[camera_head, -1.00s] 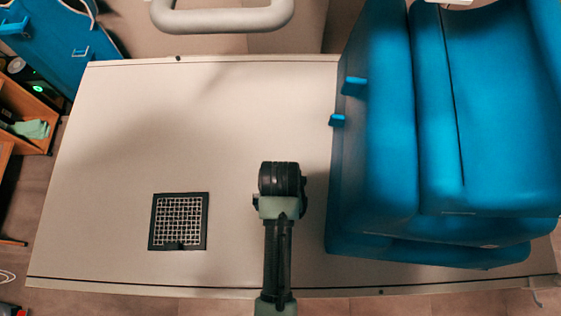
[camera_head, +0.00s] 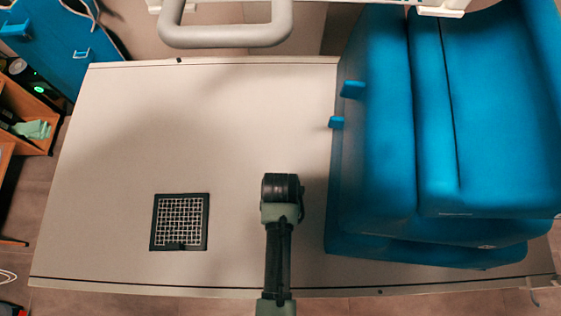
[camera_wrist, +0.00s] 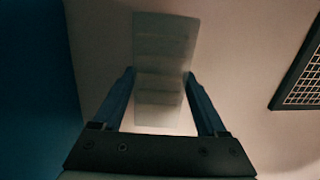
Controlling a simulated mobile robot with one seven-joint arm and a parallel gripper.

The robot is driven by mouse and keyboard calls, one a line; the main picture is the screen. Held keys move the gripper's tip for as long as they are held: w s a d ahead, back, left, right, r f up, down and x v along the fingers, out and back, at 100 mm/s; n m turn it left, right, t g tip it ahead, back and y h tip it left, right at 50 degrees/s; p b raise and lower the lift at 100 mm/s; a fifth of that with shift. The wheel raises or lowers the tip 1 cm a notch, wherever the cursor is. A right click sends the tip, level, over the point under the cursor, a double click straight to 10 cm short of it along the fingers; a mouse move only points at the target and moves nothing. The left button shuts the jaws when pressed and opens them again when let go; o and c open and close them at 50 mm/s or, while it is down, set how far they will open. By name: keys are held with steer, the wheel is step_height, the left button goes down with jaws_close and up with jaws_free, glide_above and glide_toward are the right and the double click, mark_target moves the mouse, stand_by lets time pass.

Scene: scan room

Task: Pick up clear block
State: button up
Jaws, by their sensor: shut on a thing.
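The clear block (camera_wrist: 163,50) is a pale, see-through slab in the middle of the wrist view. My gripper (camera_wrist: 160,82) is shut on it, with one dark finger against each side. The block's far part reaches out past the fingertips. In the head view my arm hangs over the pale table (camera_head: 120,130), and my wrist hides the fingers and the block. I cannot tell how far the block is from the table top.
A black-framed grid (camera_head: 180,222) lies on the table to the left of my arm; its edge also shows at the right of the wrist view (camera_wrist: 301,82). Large blue padded furniture (camera_head: 385,140) stands to the right. A grey handle (camera_head: 225,37) is at the far edge. The table's left half is mostly clear.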

jaws_close()
steer(key=shift+r, duration=0.15)
